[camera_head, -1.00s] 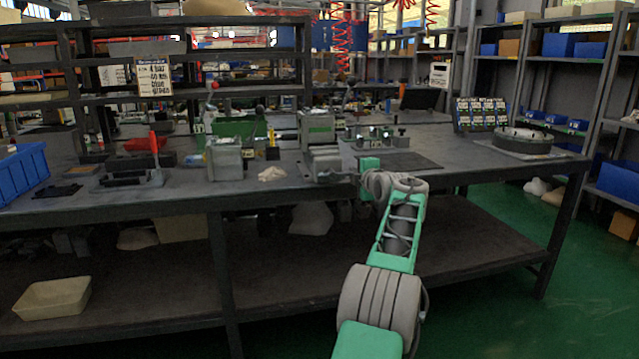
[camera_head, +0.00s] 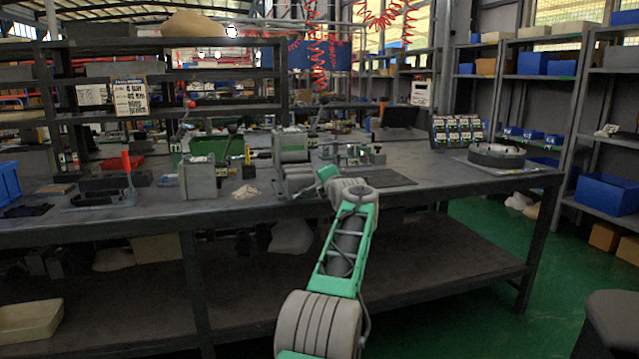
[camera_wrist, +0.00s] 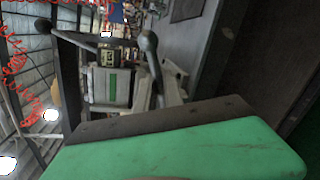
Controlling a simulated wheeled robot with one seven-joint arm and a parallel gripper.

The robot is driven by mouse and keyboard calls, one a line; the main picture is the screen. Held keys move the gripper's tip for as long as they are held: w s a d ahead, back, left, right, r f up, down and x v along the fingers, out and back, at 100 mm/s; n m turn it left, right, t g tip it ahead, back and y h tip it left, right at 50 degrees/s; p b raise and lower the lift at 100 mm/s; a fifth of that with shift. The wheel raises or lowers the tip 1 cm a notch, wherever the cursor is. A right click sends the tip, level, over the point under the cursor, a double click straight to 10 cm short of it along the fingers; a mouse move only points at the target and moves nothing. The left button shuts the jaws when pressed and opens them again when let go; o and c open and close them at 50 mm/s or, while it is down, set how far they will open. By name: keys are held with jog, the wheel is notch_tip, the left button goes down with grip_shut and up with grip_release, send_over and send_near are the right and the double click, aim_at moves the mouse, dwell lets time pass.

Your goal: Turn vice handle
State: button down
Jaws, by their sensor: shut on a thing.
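The grey vice (camera_head: 297,180) stands at the front edge of the dark workbench, left of my gripper in the head view. In the wrist view, a grey block with a green panel (camera_wrist: 110,84) and a lever with a ball end, the vice handle (camera_wrist: 151,55), show beyond my gripper. My green gripper (camera_head: 326,174) is tilted close beside the vice in the head view. In the wrist view a dark-padded finger covers the lower end of the lever. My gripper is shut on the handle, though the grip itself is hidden.
Other fixtures stand on the bench: a grey block (camera_head: 199,178) to the left, a small clamp device (camera_head: 352,155) behind, and a round grey fixture (camera_head: 497,156) at right. A dark mat (camera_head: 385,177) lies right of my gripper.

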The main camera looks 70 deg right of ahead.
jog(key=shift+r, duration=0.1)
jog(key=c, duration=1.5)
grip_release()
jog(key=v, duration=0.7)
jog(key=shift+s+a, duration=0.2)
jog(key=shift+a, duration=0.1)
jog(key=shift+w, duration=0.1)
